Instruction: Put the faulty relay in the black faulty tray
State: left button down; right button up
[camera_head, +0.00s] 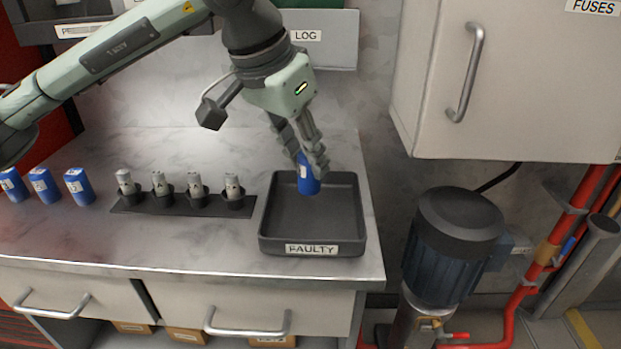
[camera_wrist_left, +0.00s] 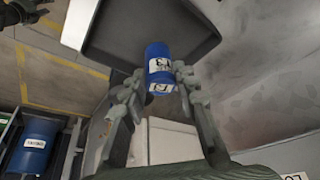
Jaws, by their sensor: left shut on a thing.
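The blue relay (camera_head: 308,178) is between the fingers of my left gripper (camera_head: 310,158), over the back part of the black faulty tray (camera_head: 313,249). The tray stands on the counter with a white FAULTY label on its front. In the left wrist view my left gripper (camera_wrist_left: 160,92) is shut on the blue relay (camera_wrist_left: 159,62), which carries a white label. The tray (camera_wrist_left: 110,45) shows behind the relay there. I cannot tell whether the relay's bottom touches the tray floor. The rest of the tray looks empty. My right gripper is not in view.
Several blue relays (camera_head: 78,186) stand at the counter's left. A dark rack (camera_head: 180,205) with several grey cylindrical parts stands left of the tray. A FUSES cabinet (camera_head: 510,80) hangs at the right, and a blue pump motor (camera_head: 450,245) stands beyond the counter's right edge.

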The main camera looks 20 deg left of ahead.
aim_at(306, 174)
pick_arm(q)
jog(key=shift+s+d+f, duration=0.1)
jog(key=shift+d+f, duration=0.3)
jog(key=shift+d, duration=0.1)
notch_tip(306, 174, down, 4)
jog(key=shift+r, duration=0.1)
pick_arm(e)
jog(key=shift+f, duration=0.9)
